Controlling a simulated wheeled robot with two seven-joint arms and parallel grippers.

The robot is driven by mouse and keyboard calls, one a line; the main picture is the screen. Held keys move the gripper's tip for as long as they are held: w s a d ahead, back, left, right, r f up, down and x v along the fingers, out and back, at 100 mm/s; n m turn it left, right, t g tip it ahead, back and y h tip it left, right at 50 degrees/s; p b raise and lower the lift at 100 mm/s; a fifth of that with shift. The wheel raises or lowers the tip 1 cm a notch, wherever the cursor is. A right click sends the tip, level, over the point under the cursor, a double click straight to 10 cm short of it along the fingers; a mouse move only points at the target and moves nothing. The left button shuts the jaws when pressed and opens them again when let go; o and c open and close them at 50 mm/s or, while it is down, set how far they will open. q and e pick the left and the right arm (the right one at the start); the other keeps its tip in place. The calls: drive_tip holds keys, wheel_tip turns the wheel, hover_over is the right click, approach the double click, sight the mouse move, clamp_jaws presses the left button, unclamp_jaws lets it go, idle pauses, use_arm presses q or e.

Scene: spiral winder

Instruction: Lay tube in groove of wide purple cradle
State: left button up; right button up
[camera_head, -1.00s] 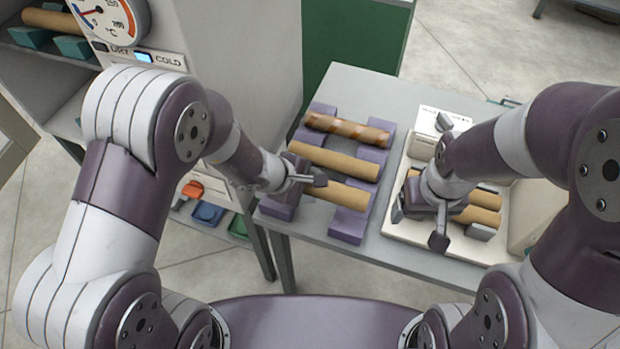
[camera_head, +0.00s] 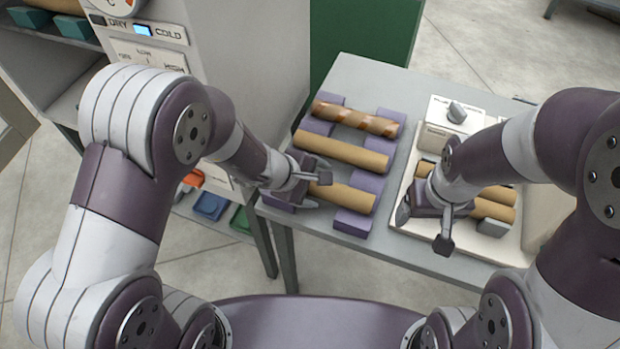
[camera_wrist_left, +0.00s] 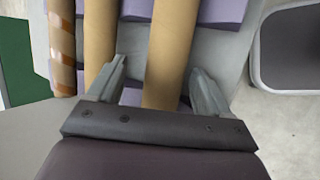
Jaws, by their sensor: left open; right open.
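My left gripper (camera_head: 316,188) is open at the left end of the near tube. In the left wrist view its fingers stand either side of that tube (camera_wrist_left: 170,50), with the middle tube outside the left finger. My right gripper (camera_head: 424,226) is open over the cream tray, partly hiding the tubes there.
Coloured bins (camera_head: 210,206) sit on a low shelf below.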

use_arm(q)
drive_tip(key=p+v, duration=0.3)
drive_tip(key=v, duration=0.9)
drive_tip(key=shift+r, duration=0.15)
drive_tip(key=shift+s+r, duration=0.1)
wheel_tip(320, 180, up, 7)
drive_tip(key=p, duration=0.6)
